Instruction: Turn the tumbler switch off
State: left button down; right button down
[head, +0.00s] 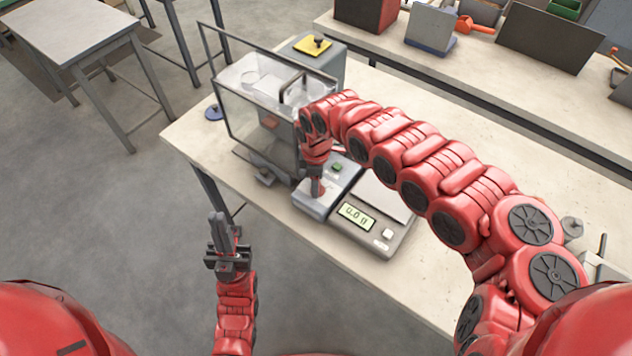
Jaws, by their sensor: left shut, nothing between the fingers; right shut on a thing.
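A small grey control box (312,207) with a green button (337,167) sits on the table beside the scale. My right gripper (317,190) points down at the top of this box, shut on a small part there. That part looks to be the tumbler switch, but the fingers hide it, so I cannot tell its position. My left gripper (222,222) is shut and empty, pointing up in front of the table's left part, apart from everything.
A scale (370,240) with a lit display stands right of the control box. A clear-walled machine (245,110) stands behind it, near a grey box with a yellow plate (313,46). A blue disc (214,113) lies at the table's left. A cluttered bench (480,72) runs behind.

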jog(key=shift+c, duration=1.4)
grip_release()
jog(key=shift+r, duration=0.1)
jog(key=shift+w+r, duration=0.15)
jog(key=shift+r, duration=0.15)
notch_tip(320, 180, up, 4)
jog(key=shift+r+b, duration=0.15)
jog(key=shift+b, duration=0.55)
notch_tip(320, 180, up, 12)
jog(key=p, duration=0.9)
jog(key=shift+r, duration=0.2)
